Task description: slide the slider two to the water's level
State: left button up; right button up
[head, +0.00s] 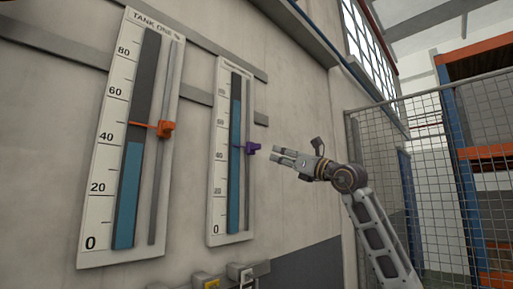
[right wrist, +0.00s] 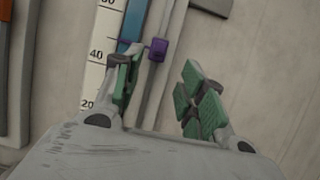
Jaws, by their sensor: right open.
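Slider two is a purple knob (head: 252,148) with a thin pointer on the rail of the second tank gauge (head: 243,210). Its pointer stands a little above the 40 mark. The blue water column (head: 235,120) of that gauge tops out well above the pointer, between 60 and 80. My right gripper (head: 280,157) is open and empty, just right of the purple knob and apart from it. In the right wrist view the purple slider (right wrist: 157,48) shows beyond and between the open fingers (right wrist: 160,85). My left gripper is out of view.
The tank one gauge (head: 92,205) hangs to the left, with an orange slider (head: 165,129) slightly above its water top. Small yellow and white fittings (head: 240,272) sit low on the wall. A mesh fence (head: 435,180) stands at right.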

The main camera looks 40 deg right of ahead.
aim_at(260, 147)
jog(key=shift+p+x, duration=1.4)
jog(key=shift+x, duration=1.45)
jog(key=p+x, duration=0.1)
jog(key=x, duration=0.2)
jog(key=shift+w+r, duration=0.15)
jog(key=shift+w, duration=0.05)
jog(key=shift+w+r+p, duration=0.15)
jog(key=shift+w+p, duration=0.2)
jog(key=shift+p, duration=0.1)
jog(key=shift+p+x, duration=0.5)
jog(key=shift+x, duration=0.85)
jog(key=shift+w, duration=0.3)
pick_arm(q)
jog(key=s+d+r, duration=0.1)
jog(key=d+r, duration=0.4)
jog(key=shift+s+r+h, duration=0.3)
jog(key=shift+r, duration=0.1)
pick_arm(e)
grip_shut()
